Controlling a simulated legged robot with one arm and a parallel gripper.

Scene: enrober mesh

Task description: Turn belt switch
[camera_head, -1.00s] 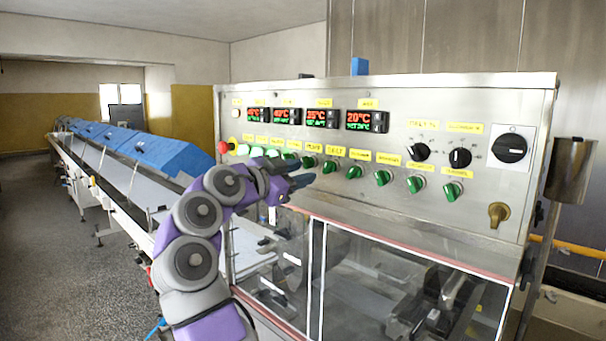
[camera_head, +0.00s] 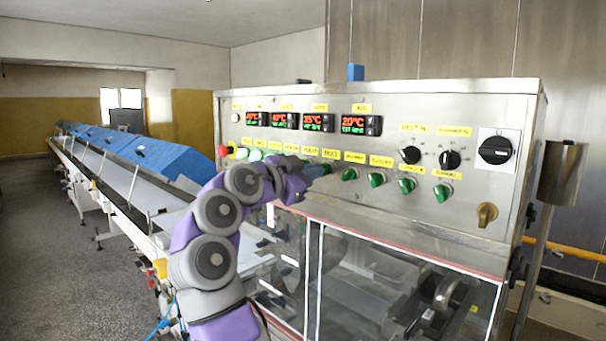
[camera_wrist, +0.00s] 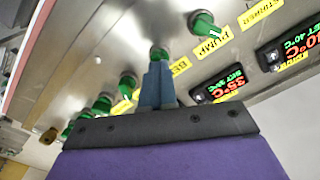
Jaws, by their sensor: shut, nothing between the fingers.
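The control panel (camera_head: 290,166) carries a row of green knobs under yellow labels. The belt switch (camera_wrist: 158,52) is a green knob just beyond my fingertips in the wrist view, beside a yellow label (camera_wrist: 180,66) partly hidden by my fingers that starts with "BE". My gripper (camera_wrist: 158,66) is shut, its blue fingers together and pointing at the knob; whether they touch it I cannot tell. In the head view my gripper (camera_head: 319,171) lies over that knob's place below its label (camera_head: 331,153), hiding most of it.
The pump knob (camera_wrist: 205,22) and other green knobs (camera_head: 349,174) sit close on both sides. Temperature displays (camera_head: 312,121) are above, and a red button (camera_head: 223,151) is at the left. Clear guard windows (camera_head: 400,280) lie below. A long conveyor (camera_head: 120,175) runs back left.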

